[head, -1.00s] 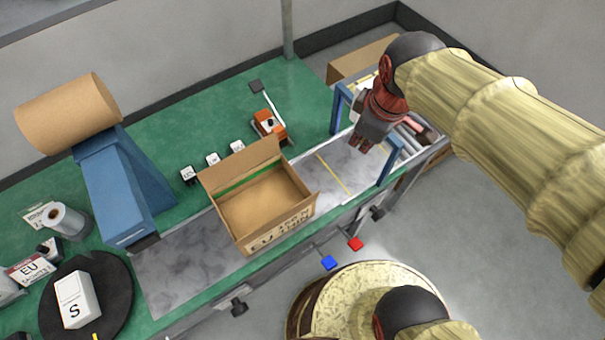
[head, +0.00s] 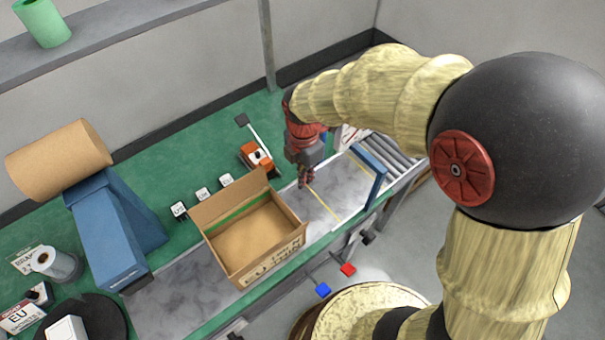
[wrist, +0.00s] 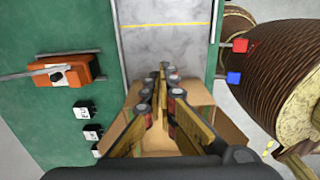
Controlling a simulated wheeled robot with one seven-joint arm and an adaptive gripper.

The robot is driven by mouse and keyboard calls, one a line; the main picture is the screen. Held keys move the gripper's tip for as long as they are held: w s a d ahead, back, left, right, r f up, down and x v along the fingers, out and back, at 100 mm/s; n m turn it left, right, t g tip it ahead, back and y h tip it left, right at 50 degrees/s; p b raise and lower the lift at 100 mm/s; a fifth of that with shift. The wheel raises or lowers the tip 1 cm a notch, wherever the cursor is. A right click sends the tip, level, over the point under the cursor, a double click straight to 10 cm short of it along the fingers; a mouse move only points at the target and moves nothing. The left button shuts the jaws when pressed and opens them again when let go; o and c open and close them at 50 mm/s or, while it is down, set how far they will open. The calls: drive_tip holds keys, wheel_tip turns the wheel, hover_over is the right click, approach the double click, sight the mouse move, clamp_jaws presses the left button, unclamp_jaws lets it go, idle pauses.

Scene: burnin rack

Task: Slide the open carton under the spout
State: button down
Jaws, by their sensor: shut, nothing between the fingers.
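The open brown carton (head: 250,235) stands on the grey metal strip of the bench, its flaps spread and its inside empty apart from a green stripe on the inner back wall. In the wrist view the carton (wrist: 203,97) is partly hidden behind the fingers. The blue dispenser (head: 105,235), whose lower end looks like the spout, slopes down to the strip left of the carton. My gripper (head: 303,185) is shut and empty, pointing down by the carton's right side; contact cannot be told. Its closed fingertips (wrist: 163,70) show in the wrist view.
A brown paper roll (head: 60,158) tops the dispenser. An orange device (head: 256,157) and several small labelled blocks (head: 203,195) sit behind the carton. A blue frame (head: 370,172) and rollers (head: 395,150) lie to the right. The strip left of the carton (head: 185,290) is clear.

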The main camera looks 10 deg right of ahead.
sight(217, 262)
wheel_tip(217, 262, down, 14)
drive_tip(key=b, duration=0.4)
drive_tip(key=shift+s+a+f+b, duration=0.1)
drive_tip(key=shift+s+a+b, duration=0.25)
drive_tip(key=shift+a, duration=0.3)
drive_tip(key=shift+s+a+f+b, duration=0.1)
drive_tip(key=shift+s+a, duration=0.35)
drive_tip(key=shift+a, duration=0.15)
drive_tip(key=shift+s+a+r, duration=0.1)
drive_tip(key=shift+s+a, duration=0.2)
drive_tip(key=shift+a, duration=0.15)
drive_tip(key=shift+a, duration=0.1)
drive_tip(key=s+a+p, duration=0.2)
drive_tip(key=s+a, duration=0.2)
drive_tip(key=a, duration=0.3)
drive_tip(key=s+a+p, duration=0.2)
drive_tip(key=s+a, duration=0.3)
drive_tip(key=a, duration=0.3)
drive_tip(key=s+a+p, duration=0.1)
drive_tip(key=s+a, duration=0.3)
drive_tip(key=a, duration=0.3)
drive_tip(key=shift+s+a+p, duration=0.2)
drive_tip(key=shift+s+p, duration=0.2)
